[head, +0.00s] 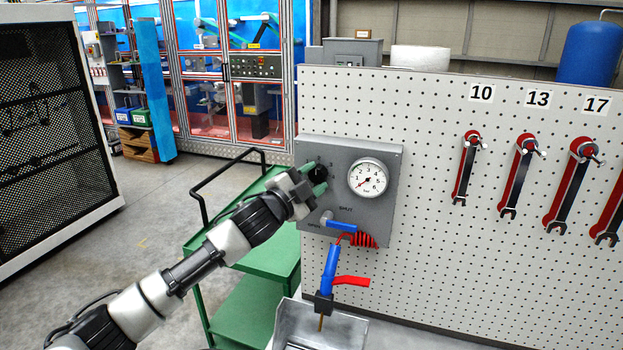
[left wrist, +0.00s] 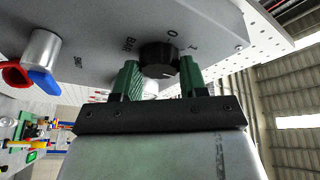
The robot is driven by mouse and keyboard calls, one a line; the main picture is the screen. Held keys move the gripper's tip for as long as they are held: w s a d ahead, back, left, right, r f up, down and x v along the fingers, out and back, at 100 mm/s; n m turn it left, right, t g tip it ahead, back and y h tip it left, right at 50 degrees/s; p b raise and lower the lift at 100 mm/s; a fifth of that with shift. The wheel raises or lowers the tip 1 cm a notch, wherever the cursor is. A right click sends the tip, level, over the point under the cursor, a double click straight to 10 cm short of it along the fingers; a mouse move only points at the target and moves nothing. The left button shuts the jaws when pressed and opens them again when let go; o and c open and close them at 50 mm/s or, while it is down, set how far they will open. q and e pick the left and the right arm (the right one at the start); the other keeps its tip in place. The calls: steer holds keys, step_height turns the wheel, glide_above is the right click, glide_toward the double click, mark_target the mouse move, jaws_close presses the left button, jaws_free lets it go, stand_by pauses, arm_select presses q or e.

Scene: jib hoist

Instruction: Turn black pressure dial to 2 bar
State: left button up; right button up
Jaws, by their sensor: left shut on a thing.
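The black pressure dial (head: 318,173) sits on the upper left of a grey panel (head: 394,215) on the pegboard. In the left wrist view the dial (left wrist: 158,57) shows a pale mark, with "0", "1" and "BAR" printed around it. My left gripper (head: 315,180) reaches in from the left, shut on the dial; in the left wrist view its green fingers (left wrist: 160,78) stand on either side of the dial. The fingers partly hide the dial in the head view. A round white gauge (head: 368,178) is right of the dial; its red needle appears to point to the lower left.
Below the dial are a blue-handled lever (head: 340,224), a red coiled hose (head: 364,240) and a blue air gun (head: 330,270) over a metal bin (head: 345,330). A green cart (head: 262,245) stands left of the board.

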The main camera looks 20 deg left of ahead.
arm_select(q)
steer(key=o, duration=0.9)
steer(key=b+v, duration=0.4)
steer(key=v, duration=0.6)
steer(key=shift+s+a+f+b, duration=0.1)
steer(key=shift+s+a+b, duration=0.05)
steer(key=shift+s+b, duration=0.2)
